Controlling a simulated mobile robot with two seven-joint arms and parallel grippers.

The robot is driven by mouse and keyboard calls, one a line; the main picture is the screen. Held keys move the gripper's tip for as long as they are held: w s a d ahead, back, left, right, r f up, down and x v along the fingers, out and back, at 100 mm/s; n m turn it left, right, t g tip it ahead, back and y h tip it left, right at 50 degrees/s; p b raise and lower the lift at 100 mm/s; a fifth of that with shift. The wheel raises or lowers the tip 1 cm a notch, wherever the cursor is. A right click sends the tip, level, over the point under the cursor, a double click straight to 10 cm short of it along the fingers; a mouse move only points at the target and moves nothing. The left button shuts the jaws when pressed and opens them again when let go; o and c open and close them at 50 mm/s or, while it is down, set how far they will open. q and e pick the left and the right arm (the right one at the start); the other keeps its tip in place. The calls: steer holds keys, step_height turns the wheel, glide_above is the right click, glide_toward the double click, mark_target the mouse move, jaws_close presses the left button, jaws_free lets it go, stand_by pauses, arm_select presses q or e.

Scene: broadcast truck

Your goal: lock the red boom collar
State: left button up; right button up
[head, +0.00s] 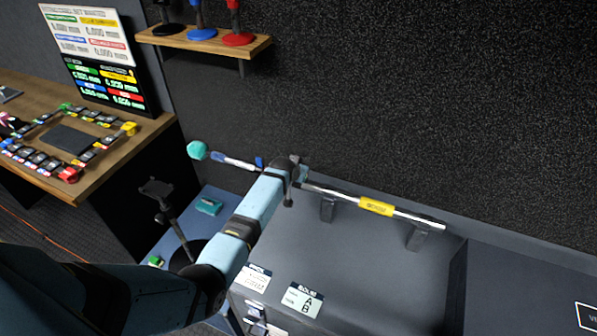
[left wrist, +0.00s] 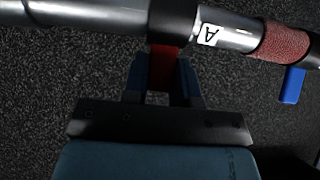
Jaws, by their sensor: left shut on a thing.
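The boom pole (head: 334,193) lies across the dark case top, and it crosses the left wrist view as a silver tube (left wrist: 105,21). A dark collar (left wrist: 172,20) with a red lever (left wrist: 162,66) sits on the tube. My left gripper (left wrist: 163,76) is shut on the red lever, a blue finger on each side. In the head view my left gripper (head: 298,173) is at the boom and hides the collar. An "A" label (left wrist: 209,34) is right of the collar. A brownish-red grip (left wrist: 281,42) and a blue lever (left wrist: 292,84) are further right. My right gripper is out of view.
Two dark cradles (head: 328,208) (head: 418,237) hold the boom, which has a yellow label (head: 376,206) and a teal end (head: 197,150). A dark stand (head: 168,214) is left of my arm. A shelf (head: 205,42) and desk (head: 100,165) lie farther away.

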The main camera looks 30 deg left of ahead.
arm_select(q)
steer(key=o, duration=0.9)
steer(key=b+v, duration=0.1)
steer(key=v, duration=1.2)
steer(key=shift+s+d+r, duration=0.1)
steer(key=shift+s+r, duration=0.15)
steer(key=shift+r, duration=0.05)
